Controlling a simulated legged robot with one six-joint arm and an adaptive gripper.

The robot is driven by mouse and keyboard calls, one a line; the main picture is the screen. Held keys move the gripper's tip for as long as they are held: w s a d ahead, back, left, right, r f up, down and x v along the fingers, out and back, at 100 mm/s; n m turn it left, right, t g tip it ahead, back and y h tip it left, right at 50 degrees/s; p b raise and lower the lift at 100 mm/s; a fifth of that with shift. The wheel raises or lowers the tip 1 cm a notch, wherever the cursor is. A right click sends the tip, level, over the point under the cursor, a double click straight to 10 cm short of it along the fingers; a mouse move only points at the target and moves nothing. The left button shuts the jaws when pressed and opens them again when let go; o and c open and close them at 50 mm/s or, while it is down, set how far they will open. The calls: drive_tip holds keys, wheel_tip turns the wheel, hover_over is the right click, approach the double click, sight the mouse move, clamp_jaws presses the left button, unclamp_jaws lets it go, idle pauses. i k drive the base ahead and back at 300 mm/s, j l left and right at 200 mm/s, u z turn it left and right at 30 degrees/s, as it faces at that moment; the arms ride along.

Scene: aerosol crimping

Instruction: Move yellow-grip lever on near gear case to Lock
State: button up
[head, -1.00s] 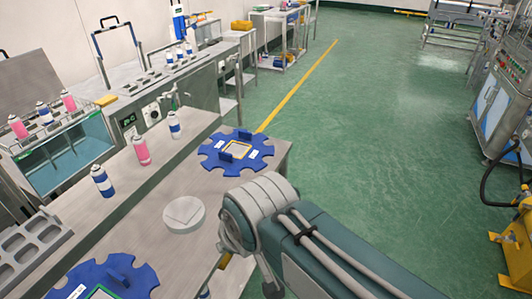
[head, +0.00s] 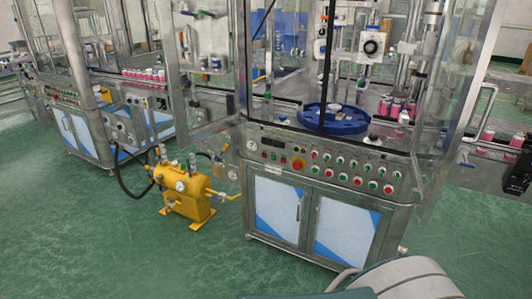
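I cannot make out a gear case or its Lock marking for certain. A yellow unit (head: 184,194) with gauges and fittings on top stands on the green floor, left of the near machine. A thin yellow bar (head: 222,194) sticks out from its right side toward the machine; I cannot tell whether it is a lever or a pipe. My gripper is out of view; only part of my arm shows at the bottom right.
The near machine (head: 322,205) has a button panel (head: 330,166), glass guards and a blue star wheel (head: 335,120). Pink cans (head: 397,110) stand inside. A second machine (head: 88,138) is at the left. A black hose (head: 122,180) runs to the yellow unit. Open floor (head: 90,245) lies at the front left.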

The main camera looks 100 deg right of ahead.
sight(222, 154)
drive_tip(key=z, duration=3.1)
drive_tip(key=i+l, duration=0.1)
drive_tip(key=i, duration=1.55)
